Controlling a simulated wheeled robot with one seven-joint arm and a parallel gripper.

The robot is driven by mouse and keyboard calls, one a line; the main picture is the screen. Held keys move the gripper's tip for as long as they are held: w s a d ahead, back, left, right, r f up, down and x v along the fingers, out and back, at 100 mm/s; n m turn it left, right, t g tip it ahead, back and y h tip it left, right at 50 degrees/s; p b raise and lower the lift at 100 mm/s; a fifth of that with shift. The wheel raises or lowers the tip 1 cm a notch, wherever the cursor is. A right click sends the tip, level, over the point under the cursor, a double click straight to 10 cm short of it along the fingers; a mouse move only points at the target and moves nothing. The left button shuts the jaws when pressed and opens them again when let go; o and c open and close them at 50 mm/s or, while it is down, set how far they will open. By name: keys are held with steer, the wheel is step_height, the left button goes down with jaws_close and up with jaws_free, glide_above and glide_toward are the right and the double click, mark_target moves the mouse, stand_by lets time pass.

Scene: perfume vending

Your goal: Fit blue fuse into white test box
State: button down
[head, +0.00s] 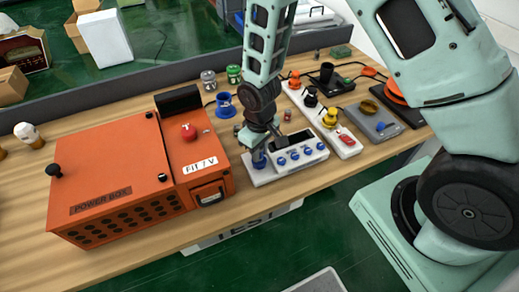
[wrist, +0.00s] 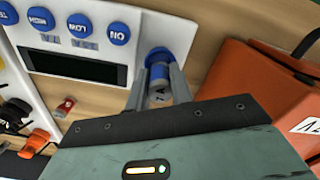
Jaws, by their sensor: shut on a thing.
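The white test box (head: 312,158) stands near the table's front edge, right of the orange power box. It has a dark display and several blue buttons, and in the wrist view (wrist: 130,92) its blue round socket (wrist: 152,53) shows at one end. My gripper (head: 260,148) points down over that end. In the wrist view my gripper (wrist: 158,80) is shut on the blue fuse (wrist: 158,74), a small cylinder with a blue band and silver end. The fuse's far end is at the socket, lined up with it; how deep it sits I cannot tell.
The orange power box (head: 110,180) stands close on the left. A white strip (head: 345,150) with coloured plugs and a grey unit (head: 372,122) are on the right. A small red fuse (wrist: 64,107) lies behind the test box. A blue cup (head: 225,105) stands further back.

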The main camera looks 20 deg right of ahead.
steer(key=shift+f+b, duration=0.6)
steer(key=shift+f, duration=0.25)
steer(key=shift+r, duration=0.2)
steer(key=shift+r+p, duration=1.55)
steer(key=shift+r, duration=0.35)
